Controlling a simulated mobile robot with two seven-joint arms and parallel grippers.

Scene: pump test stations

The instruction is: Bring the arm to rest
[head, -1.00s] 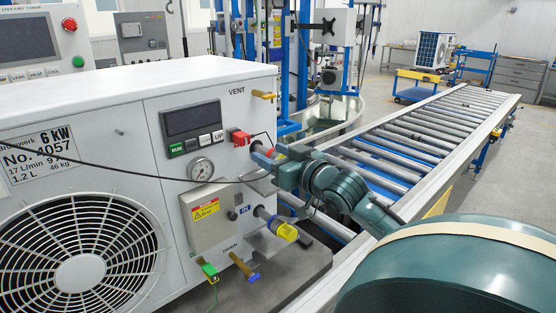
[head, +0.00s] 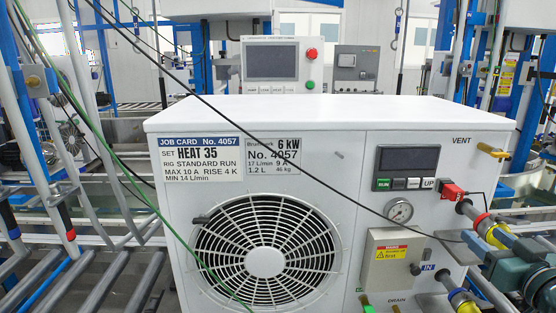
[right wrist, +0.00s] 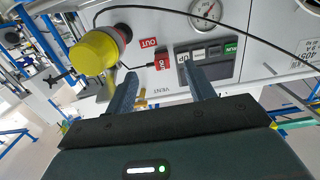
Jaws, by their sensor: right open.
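My right gripper (head: 472,245) is at the right edge of the head view, in front of the right side of the white heat pump unit (head: 270,155). In the right wrist view my right gripper (right wrist: 161,88) has its two fingers apart, with nothing between them. A yellow coupling (right wrist: 95,55) on the OUT port lies just beyond the left finger there. My left gripper is not in view.
A red tag (head: 452,192) and a pressure gauge (head: 399,210) are on the unit's front. A dark cable (head: 300,165) crosses before it. A roller conveyor (head: 110,275) lies at the left. A control box (head: 270,62) stands behind.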

